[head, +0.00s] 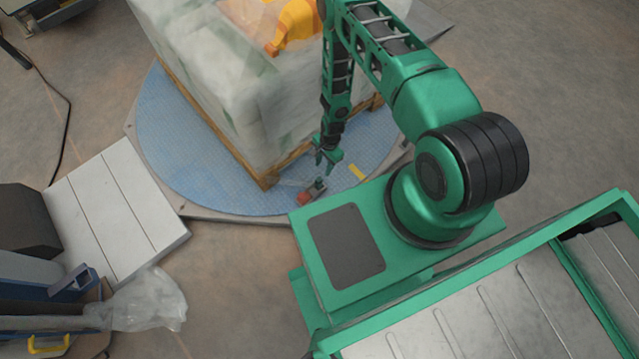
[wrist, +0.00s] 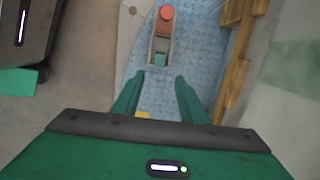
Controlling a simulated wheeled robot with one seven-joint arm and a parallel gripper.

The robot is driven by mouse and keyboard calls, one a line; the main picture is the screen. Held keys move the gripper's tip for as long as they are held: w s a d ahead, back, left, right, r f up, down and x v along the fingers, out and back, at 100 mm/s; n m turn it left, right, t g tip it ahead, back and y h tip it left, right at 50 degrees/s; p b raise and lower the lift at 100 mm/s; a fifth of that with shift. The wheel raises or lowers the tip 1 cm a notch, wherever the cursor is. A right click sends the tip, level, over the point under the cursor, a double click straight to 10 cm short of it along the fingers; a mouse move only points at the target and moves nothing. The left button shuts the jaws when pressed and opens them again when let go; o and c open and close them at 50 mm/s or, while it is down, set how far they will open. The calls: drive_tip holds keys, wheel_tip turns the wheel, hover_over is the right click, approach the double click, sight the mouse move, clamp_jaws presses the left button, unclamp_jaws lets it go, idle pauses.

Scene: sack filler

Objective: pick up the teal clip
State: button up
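A small object with a red end, a grey body and a teal part (wrist: 160,60) lies on the blue round plate, ahead of my fingertips in the wrist view. In the head view it is the small red and grey-green thing (head: 318,187) near the plate's front edge. I cannot tell whether the teal part is a separate clip. My gripper (wrist: 158,92) has its fingers apart with only the plate showing between them. In the head view my gripper (head: 325,160) hangs above the plate, just behind the object and apart from it.
The blue plate (head: 185,170) carries a wrapped load (head: 215,70) on a wooden pallet (head: 266,178), close to the left of my gripper. A yellow strip (head: 357,172) lies on the plate to the right. A white slatted ramp (head: 120,210) stands to the left.

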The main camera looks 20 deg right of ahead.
sight(319, 178)
drive_tip(key=f, duration=0.4)
drive_tip(key=a+f, duration=0.1)
drive_tip(key=f, duration=0.1)
drive_tip(key=shift+s+a+f, duration=0.1)
drive_tip(key=shift+s+f, duration=0.05)
drive_tip(key=shift+s, duration=0.25)
drive_tip(key=shift+a+f, duration=0.25)
drive_tip(key=shift+f, duration=0.6)
drive_tip(key=shift+a+f, duration=0.2)
drive_tip(key=shift+f, duration=0.6)
drive_tip(key=shift+a+f, duration=0.25)
drive_tip(key=shift+f, duration=0.6)
clamp_jaws()
